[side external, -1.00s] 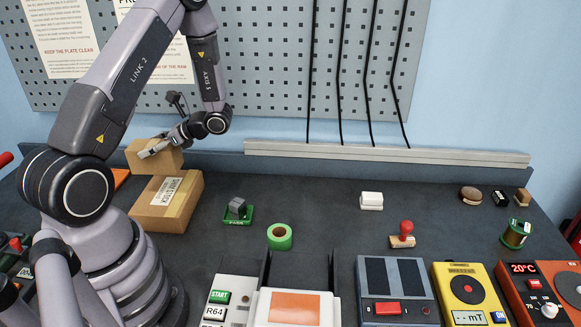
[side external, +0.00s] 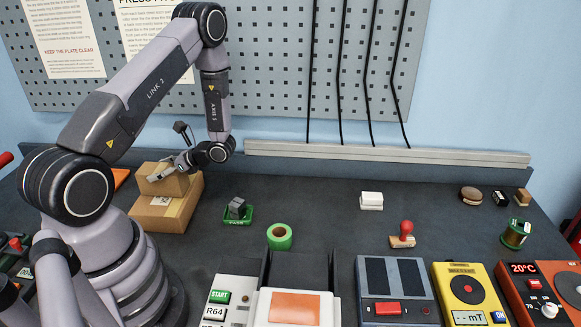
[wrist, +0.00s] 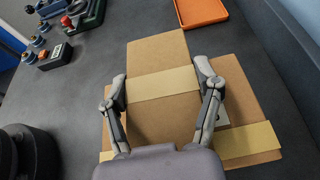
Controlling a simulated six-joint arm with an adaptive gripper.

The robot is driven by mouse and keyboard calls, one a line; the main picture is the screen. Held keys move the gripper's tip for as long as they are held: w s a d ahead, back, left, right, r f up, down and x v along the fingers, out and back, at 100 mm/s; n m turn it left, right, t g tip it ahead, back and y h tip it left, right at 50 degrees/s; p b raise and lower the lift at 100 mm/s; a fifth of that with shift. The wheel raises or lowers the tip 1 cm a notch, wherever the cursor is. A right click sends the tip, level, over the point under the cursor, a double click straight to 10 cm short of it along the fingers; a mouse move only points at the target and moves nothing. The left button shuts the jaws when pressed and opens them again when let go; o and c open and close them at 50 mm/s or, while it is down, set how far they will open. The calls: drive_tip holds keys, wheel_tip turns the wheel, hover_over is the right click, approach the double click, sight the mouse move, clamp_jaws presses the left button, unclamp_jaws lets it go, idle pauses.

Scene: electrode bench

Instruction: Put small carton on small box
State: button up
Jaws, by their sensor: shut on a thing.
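The small carton (side external: 160,184) is a brown cardboard block with a pale tape strip. My gripper (side external: 168,172) is shut on it. The small box (side external: 160,217) is a wider brown cardboard box with a label, lying on the bench. The carton is directly over it and hides much of its top; I cannot tell whether they touch. In the wrist view the carton (wrist: 155,55) lies between the two fingers of my gripper (wrist: 160,78), one on each side. The box (wrist: 245,105) shows beneath it, mainly to the right, and the carton reaches past its upper edge.
An orange tray (wrist: 200,10) lies beyond the box. A green dish (side external: 238,215) with a grey cube and a green tape roll (side external: 279,237) are to the right. A pegboard wall (side external: 270,60) stands behind. The mid-bench (side external: 325,205) is clear.

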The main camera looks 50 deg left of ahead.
drive_tip(key=shift+f, duration=0.15)
drive_tip(key=o, duration=1.2)
drive_tip(key=shift+o, duration=0.2)
drive_tip(key=v, duration=1.2)
drive_tip(key=d+r+n+t+h, duration=0.2)
drive_tip(key=d+r+n, duration=0.1)
drive_tip(key=r, duration=0.5)
drive_tip(key=s+d+r+n+t+h, duration=0.3)
drive_tip(key=s+d+r+t, duration=0.2)
drive_tip(key=d+r, duration=0.3)
drive_tip(key=s+d+r+n+t+h, duration=0.3)
drive_tip(key=s+d+r+t, duration=0.3)
drive_tip(key=d+r+t, duration=0.2)
drive_tip(key=shift+d+r+h, duration=0.5)
drive_tip(key=shift+r+h, duration=0.2)
drive_tip(key=shift+r, duration=0.25)
